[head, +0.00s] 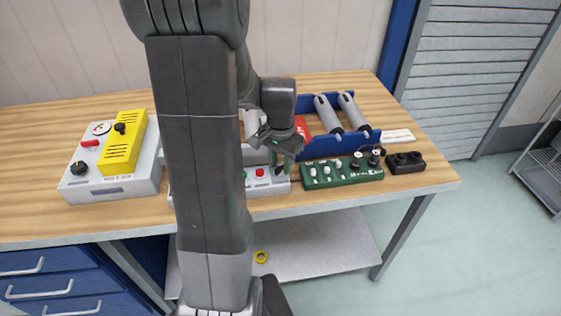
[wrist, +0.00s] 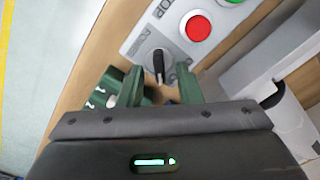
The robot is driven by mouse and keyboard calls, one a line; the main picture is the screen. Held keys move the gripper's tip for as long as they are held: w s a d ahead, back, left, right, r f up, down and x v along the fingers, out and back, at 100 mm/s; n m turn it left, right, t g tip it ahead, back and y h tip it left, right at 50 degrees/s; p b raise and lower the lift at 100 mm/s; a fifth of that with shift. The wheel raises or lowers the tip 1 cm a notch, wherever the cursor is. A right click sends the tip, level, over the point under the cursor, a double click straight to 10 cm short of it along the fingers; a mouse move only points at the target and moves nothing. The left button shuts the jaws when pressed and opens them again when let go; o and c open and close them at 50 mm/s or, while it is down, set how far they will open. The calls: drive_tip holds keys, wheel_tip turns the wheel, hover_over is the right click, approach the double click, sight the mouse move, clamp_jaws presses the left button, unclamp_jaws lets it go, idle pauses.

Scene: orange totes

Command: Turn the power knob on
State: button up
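The black power knob (wrist: 158,66) sits on a light grey control box (wrist: 140,42), beside a red stop button (wrist: 198,28) that also shows in the head view (head: 260,172). The knob has a pale mark on its end and printed lettering around it. My gripper (wrist: 160,78) has green fingers and is open, with one finger on each side of the knob. Small gaps show between the fingers and the knob in the wrist view. In the head view my gripper (head: 279,160) is over the right end of the box, and my arm hides the box's left part.
A green panel with several knobs (head: 342,172) stands just right of the box. A grey box with a yellow cover (head: 123,142) stands at left.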

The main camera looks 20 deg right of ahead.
sight(280, 165)
wheel_tip(280, 165, up, 14)
idle(0.6)
drive_tip(key=shift+f, duration=0.15)
wheel_tip(280, 165, down, 14)
drive_tip(key=shift+r, duration=0.1)
idle(0.7)
drive_tip(key=shift+r, duration=0.1)
